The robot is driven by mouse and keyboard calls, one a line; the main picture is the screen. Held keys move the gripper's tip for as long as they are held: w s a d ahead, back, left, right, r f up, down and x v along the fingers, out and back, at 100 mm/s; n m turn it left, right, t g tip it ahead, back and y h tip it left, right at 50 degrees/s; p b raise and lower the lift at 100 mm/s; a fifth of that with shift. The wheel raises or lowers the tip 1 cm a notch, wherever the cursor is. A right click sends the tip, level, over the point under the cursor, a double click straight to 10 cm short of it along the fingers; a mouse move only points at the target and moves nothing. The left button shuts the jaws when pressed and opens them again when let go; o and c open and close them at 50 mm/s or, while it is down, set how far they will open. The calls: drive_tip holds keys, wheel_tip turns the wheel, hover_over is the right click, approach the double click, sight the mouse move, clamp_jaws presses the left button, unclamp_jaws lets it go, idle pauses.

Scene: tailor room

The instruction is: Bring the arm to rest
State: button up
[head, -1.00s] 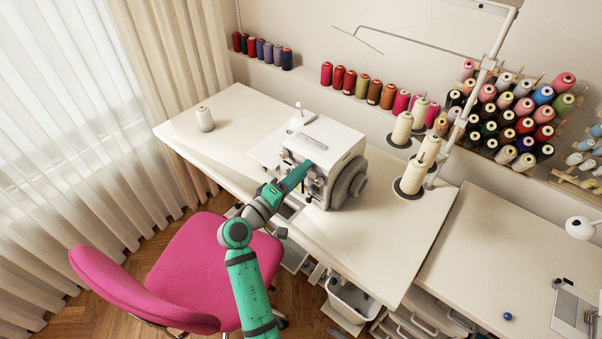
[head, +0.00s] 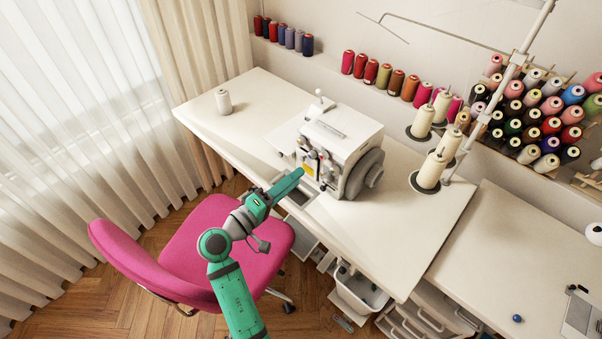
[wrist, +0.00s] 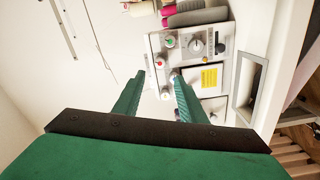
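My green and grey arm reaches up from the bottom of the head view. My gripper (head: 287,184) is at its end, in front of the white sewing machine (head: 340,143), over the table's front edge. It appears apart from the machine. In the wrist view the two green fingers of my gripper (wrist: 158,76) stand apart with nothing between them. Beyond them is the sewing machine's front (wrist: 190,60), with its dials and yellow label.
The white table (head: 400,235) carries a white spool (head: 223,102) at left and cream cones (head: 431,170) at right. A second table (head: 490,265) is at right. Wooden floor shows around the chair.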

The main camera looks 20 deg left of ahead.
drive_tip(key=shift+s+a, duration=0.1)
drive_tip(key=shift+s, duration=0.2)
drive_tip(key=s+d+f+n+g+y, duration=0.1)
drive_tip(key=s+d+f+y, duration=0.15)
drive_tip(key=f, duration=0.35)
drive_tip(key=s+d+f+g+y, duration=0.1)
drive_tip(key=d+f, duration=0.3)
drive_tip(key=f, duration=0.3)
drive_tip(key=s+d+f+m+g+y, duration=0.1)
drive_tip(key=s+d+f+y, duration=0.4)
drive_tip(key=s+f, duration=0.4)
drive_tip(key=s+d+r+m+h, duration=0.1)
drive_tip(key=s+d+r+m, duration=0.4)
drive_tip(key=s, duration=0.6)
drive_tip(key=s+d+r+m+t+h, duration=0.1)
drive_tip(key=s+d+r+m, duration=0.4)
drive_tip(key=s, duration=0.6)
drive_tip(key=shift+s+d+r, duration=0.15)
drive_tip(key=shift+d+r, duration=0.6)
drive_tip(key=shift+d, duration=0.3)
drive_tip(key=shift+o, duration=0.5)
